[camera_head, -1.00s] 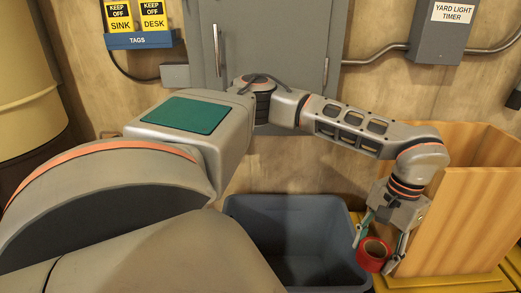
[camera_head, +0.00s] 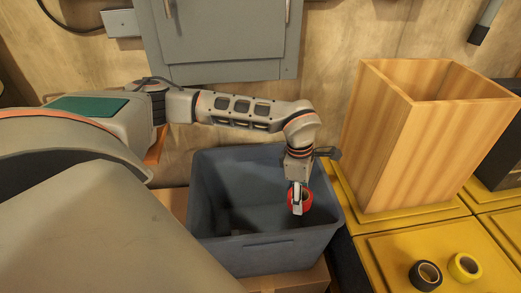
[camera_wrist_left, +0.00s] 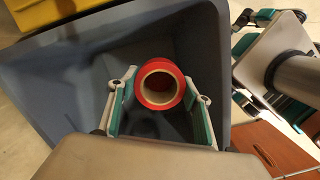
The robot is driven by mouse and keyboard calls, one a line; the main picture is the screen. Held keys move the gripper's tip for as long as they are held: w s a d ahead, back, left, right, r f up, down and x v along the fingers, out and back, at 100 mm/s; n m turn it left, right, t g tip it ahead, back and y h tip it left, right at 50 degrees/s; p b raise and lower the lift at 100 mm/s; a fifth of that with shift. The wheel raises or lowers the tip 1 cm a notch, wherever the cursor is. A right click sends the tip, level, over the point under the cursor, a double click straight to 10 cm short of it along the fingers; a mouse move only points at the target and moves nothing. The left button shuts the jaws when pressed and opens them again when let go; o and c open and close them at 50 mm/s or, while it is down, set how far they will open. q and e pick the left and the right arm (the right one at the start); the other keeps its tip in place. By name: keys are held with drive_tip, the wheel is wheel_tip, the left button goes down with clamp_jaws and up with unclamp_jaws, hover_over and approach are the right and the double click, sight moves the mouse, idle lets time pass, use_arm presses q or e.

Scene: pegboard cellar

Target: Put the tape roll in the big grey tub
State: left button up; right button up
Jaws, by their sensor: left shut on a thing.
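The red tape roll (camera_head: 307,203) is held in my left gripper (camera_head: 299,205), over the right part of the big grey tub's opening. The big grey tub (camera_head: 268,257) stands open on a wooden surface, its visible interior dark and shadowed. In the left wrist view, the red tape roll (camera_wrist_left: 159,67) sits between the fingers of my left gripper (camera_wrist_left: 160,105), with the grey tub (camera_wrist_left: 60,80) around and below it. I cannot tell whether the roll is below the rim.
A tall open wooden box (camera_head: 400,150) stands on yellow cases right of the tub. A black tape roll (camera_head: 425,275) and a yellow tape roll (camera_head: 464,267) lie on the near yellow case (camera_head: 400,247). A grey wall cabinet (camera_head: 225,45) is behind the arm.

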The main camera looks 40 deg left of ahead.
sight(289, 205)
use_arm(q)
drive_tip(key=a+f+n+b, duration=0.1)
drive_tip(key=f+n, duration=0.4)
drive_tip(key=f, duration=0.3)
drive_tip(key=a+f+n+y+b, duration=0.1)
drive_tip(key=a+f+n, duration=0.1)
drive_tip(key=f+n, duration=0.4)
drive_tip(key=a+f+n+b, duration=0.1)
drive_tip(key=f+n, duration=0.5)
drive_tip(key=f, duration=0.4)
drive_tip(key=shift+a+f+t+y, duration=0.15)
drive_tip(key=shift+f+t+y, duration=0.15)
drive_tip(key=shift+t, duration=0.1)
drive_tip(key=shift+w+f, duration=0.1)
drive_tip(key=shift+f, duration=0.2)
drive_tip(key=shift+f+b, duration=0.3)
drive_tip(key=shift+f, duration=0.05)
wheel_tip(289, 205, down, 4)
drive_tip(key=shift+r+b, duration=0.25)
drive_tip(key=shift+b, duration=0.15)
drive_tip(key=shift+r, duration=0.1)
drive_tip(key=o, duration=1.2)
drive_tip(key=shift+c, duration=0.2)
